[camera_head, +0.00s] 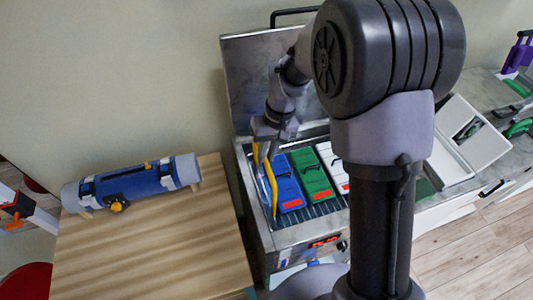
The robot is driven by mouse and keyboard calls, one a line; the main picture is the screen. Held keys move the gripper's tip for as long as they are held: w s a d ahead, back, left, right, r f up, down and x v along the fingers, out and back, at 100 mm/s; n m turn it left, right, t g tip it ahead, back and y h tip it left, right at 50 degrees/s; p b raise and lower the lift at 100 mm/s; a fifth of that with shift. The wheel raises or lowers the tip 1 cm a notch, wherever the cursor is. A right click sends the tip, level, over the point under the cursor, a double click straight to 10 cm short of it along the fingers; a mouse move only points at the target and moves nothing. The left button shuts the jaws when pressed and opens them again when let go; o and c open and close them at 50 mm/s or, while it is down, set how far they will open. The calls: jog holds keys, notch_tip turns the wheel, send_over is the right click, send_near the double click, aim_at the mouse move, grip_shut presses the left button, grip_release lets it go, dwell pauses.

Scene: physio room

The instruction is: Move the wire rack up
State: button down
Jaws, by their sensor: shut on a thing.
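The wire rack (318,211) shows as thin dark bars in the open metal tank (283,238), around and in front of a blue pack (288,187), a green pack (311,178) and a white pack (338,170). My gripper (265,165) reaches down at the tank's left side, beside the blue pack. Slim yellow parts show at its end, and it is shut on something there. The grip point is small and partly hidden, so I cannot tell which part of the rack it holds. My arm hides the tank's right part.
A wooden table (150,250) stands at the left, with a blue and grey roll (131,183) on it. The tank's raised lid (250,70) stands behind my gripper. A white open box (470,140) and a counter are at the right.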

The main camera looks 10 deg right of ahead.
jog(key=shift+w+r, duration=0.1)
jog(key=shift+r, duration=0.15)
jog(key=c, duration=1.4)
grip_release()
jog(key=d+r+p, duration=0.3)
jog(key=r+p, duration=0.2)
jog(key=r, duration=1.2)
jog(key=shift+w+d, duration=0.15)
jog(key=shift+w, duration=0.1)
jog(key=s+d+f+m+t+b, duration=0.1)
jog(key=s+f+m+t+b, duration=0.2)
jog(key=s+b, duration=0.3)
jog(key=s+f+m+t+b, duration=0.3)
jog(key=s+b, duration=0.4)
jog(key=s, duration=0.8)
jog(key=shift+s+d+f+m, duration=0.3)
jog(key=shift+s+d+m, duration=0.1)
